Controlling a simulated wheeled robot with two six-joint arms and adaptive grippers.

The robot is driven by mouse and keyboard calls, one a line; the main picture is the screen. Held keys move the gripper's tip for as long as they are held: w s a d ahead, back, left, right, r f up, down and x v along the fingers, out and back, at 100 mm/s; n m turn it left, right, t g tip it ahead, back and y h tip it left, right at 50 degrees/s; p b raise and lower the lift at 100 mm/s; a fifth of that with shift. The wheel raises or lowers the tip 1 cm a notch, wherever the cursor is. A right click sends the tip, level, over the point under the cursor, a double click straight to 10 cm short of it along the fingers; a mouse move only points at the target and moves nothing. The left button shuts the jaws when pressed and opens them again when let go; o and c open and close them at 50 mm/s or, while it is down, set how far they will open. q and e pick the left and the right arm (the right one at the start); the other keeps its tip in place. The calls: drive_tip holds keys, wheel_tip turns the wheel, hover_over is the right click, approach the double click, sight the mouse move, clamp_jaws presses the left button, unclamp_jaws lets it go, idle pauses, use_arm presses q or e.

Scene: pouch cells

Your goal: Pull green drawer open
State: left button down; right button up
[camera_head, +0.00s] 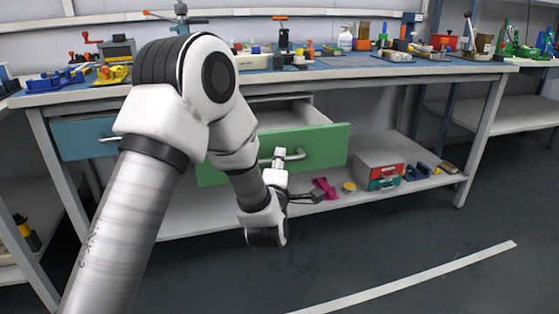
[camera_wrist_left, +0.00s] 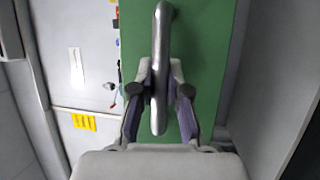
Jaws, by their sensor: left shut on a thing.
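The green drawer (camera_head: 325,147) stands out from under the workbench, and its pale open inside shows behind the front panel. Its metal bar handle (camera_head: 294,155) is on the front panel. My left gripper (camera_head: 279,157) is shut on the handle. In the left wrist view the handle (camera_wrist_left: 161,40) runs between the two fingers (camera_wrist_left: 160,80), with the green front (camera_wrist_left: 205,50) behind it. My left arm hides the left part of the drawer. My right gripper is not in view.
A blue drawer (camera_head: 80,138) is at the left under the workbench (camera_head: 430,71), whose top holds many tools. The lower shelf (camera_head: 215,218) carries a red and green box (camera_head: 380,175) and small parts. The floor (camera_head: 400,245) in front is clear, with a white stripe.

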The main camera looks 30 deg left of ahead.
use_arm(q)
drive_tip(key=c, duration=1.1)
unclamp_jaws()
drive_tip(key=shift+c, duration=0.2)
drive_tip(key=v, duration=0.7)
drive_tip(key=shift+s, duration=0.15)
drive_tip(key=shift+d+f, duration=0.1)
